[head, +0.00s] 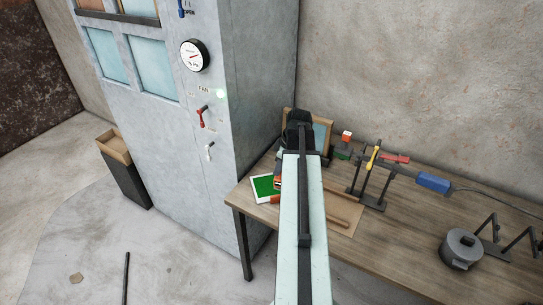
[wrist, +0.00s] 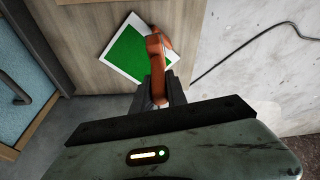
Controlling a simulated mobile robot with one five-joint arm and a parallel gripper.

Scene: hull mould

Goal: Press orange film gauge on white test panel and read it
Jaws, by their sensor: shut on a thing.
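The white test panel (head: 254,191) lies near the left front corner of the wooden table, with a green coated area on it. In the wrist view the panel (wrist: 108,45) lies just beyond my jaws. My gripper (wrist: 157,88) is shut on the orange film gauge (wrist: 156,48), whose curved body reaches over the panel's right part. I cannot tell whether the gauge touches the panel. In the head view my arm hides most of my gripper; a bit of the orange gauge (head: 275,199) shows at the panel's lower right edge.
A grey cabinet (head: 180,130) with a dial gauge (head: 195,56) stands left of the table (head: 400,245). A black stand (head: 373,199), a blue-handled tool (head: 433,183) and a metal pot (head: 461,249) are on the table to the right.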

